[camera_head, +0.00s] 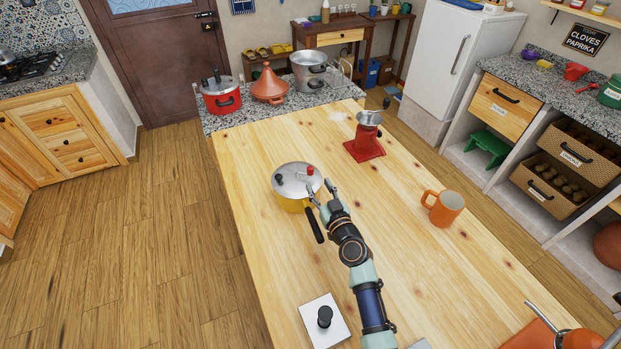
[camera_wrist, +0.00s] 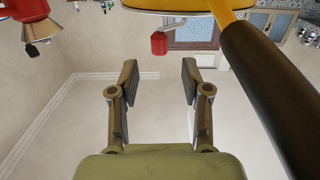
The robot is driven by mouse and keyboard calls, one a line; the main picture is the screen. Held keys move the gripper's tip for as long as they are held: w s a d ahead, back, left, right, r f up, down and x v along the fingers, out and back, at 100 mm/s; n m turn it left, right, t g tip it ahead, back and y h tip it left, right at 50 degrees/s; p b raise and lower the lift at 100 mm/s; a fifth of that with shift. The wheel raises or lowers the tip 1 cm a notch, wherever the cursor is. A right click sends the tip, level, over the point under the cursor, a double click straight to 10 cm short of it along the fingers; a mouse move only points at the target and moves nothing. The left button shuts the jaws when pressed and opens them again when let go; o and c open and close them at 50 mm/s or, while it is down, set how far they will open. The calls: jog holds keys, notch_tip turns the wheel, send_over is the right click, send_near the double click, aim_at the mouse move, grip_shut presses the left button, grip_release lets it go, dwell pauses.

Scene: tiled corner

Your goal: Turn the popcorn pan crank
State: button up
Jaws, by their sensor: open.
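The popcorn pan (camera_head: 290,200) is yellow with a silver lid (camera_head: 292,184) and stands on the wooden table. A red crank knob (camera_head: 310,171) stands up at the lid's right side, and a black knob (camera_head: 279,178) is at its left. The pan's black handle (camera_head: 314,226) points toward the near side. My gripper (camera_head: 321,190) is open and empty at the pan's right edge, close to the red knob. In the wrist view, the red knob (camera_wrist: 158,43) shows beyond and between my open fingertips (camera_wrist: 158,75), apparently not touching them. The black handle (camera_wrist: 265,90) fills the right side there.
A red hand grinder (camera_head: 366,140) stands behind and right of the pan. An orange mug (camera_head: 443,208) is to the right. A white box with a black knob (camera_head: 325,318) is near the front. Several pots stand on the granite counter (camera_head: 260,115) behind. The table between is clear.

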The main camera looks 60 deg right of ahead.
aim_at(312, 173)
jog(key=b+x, duration=0.2)
jog(key=x, duration=0.5)
jog(key=shift+b, duration=0.35)
jog(key=shift+w+d+r, duration=0.15)
jog(key=shift+w+d, duration=0.2)
grip_shut()
